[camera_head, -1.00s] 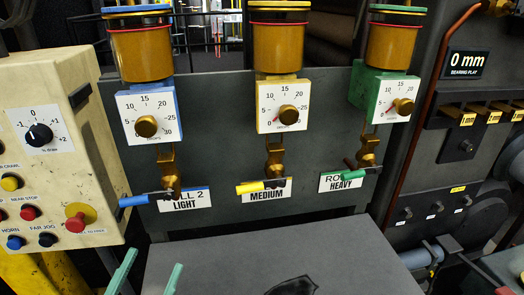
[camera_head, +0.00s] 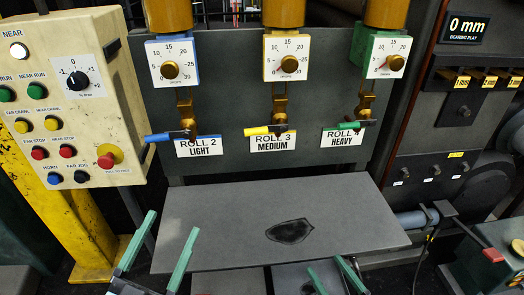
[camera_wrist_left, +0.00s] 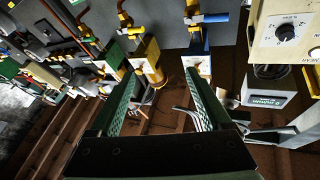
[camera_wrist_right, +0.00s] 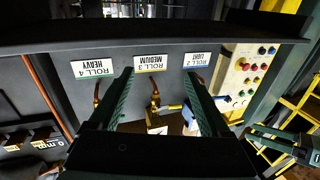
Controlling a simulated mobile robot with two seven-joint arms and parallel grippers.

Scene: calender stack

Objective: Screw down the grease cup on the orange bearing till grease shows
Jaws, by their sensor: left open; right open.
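I cannot make out an orange bearing or a grease cup in any view. My left gripper (camera_head: 174,222) is open and empty over the left front edge of the grey shelf. It also shows open in the left wrist view (camera_wrist_left: 160,73). My right gripper (camera_head: 325,264) is open and empty near the shelf's front edge. The right wrist view (camera_wrist_right: 159,74) shows nothing between its fingers.
A grey shelf (camera_head: 220,205) with a dark patch lies ahead. Behind it are blue (camera_head: 172,84), yellow (camera_head: 271,71) and green (camera_head: 366,48) dial units with valves. A cream control panel (camera_head: 108,35) stands left; a bearing-play display (camera_head: 468,27) is at right.

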